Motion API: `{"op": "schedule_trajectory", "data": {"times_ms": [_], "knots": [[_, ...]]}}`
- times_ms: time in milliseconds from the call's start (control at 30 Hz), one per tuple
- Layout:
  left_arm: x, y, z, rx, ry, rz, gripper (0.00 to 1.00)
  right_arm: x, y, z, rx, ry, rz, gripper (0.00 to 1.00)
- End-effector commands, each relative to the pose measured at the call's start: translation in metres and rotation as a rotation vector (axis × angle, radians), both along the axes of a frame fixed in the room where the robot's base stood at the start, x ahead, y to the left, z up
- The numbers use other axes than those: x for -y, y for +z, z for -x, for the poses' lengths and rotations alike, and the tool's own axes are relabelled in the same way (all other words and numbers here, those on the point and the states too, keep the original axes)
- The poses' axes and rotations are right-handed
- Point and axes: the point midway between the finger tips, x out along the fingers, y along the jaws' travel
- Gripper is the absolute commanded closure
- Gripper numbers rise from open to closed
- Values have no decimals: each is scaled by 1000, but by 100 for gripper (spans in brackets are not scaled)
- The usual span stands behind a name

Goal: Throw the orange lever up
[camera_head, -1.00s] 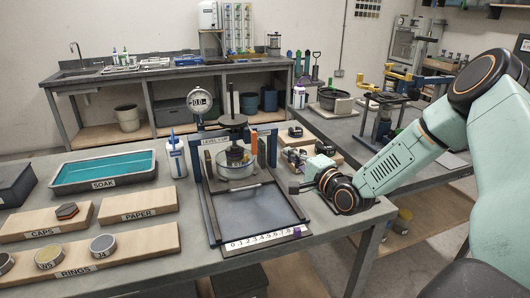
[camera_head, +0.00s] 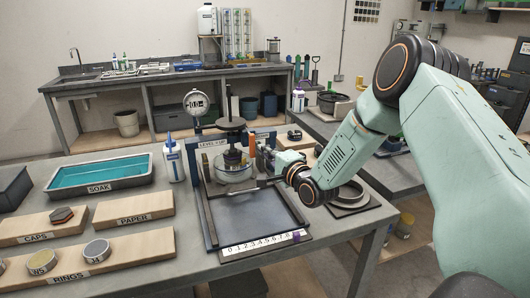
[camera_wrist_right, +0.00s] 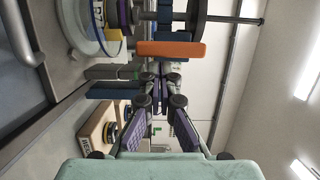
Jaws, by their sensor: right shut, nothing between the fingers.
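The orange lever (camera_head: 252,145) is a short upright orange bar at the right side of the blue lever frame (camera_head: 203,190), near its label. In the right wrist view the orange lever (camera_wrist_right: 170,49) lies just above my fingertips, with a small gap showing. My right gripper (camera_head: 262,158) is shut and empty, beside the frame's right post and close to the lever. Its fingertips (camera_wrist_right: 159,76) meet in the wrist view. The lever's lower end and pivot are hard to make out. My left gripper is not in view.
A glass dish (camera_head: 233,172) sits in the frame under a dark press wheel (camera_head: 231,122). A round gauge (camera_head: 195,103) stands at the frame's left. A white bottle (camera_head: 173,160) and the soak tray (camera_head: 98,176) are further left. The frame's front plate (camera_head: 250,220) is bare.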

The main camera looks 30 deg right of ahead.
Motion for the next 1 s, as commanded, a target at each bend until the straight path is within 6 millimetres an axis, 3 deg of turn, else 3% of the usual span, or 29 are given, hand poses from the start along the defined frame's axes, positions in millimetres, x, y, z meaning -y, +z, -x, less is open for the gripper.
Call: {"op": "schedule_trajectory", "data": {"times_ms": [1000], "knots": [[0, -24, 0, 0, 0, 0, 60, -5, -5, -1, 31, 2, -129, 100]]}}
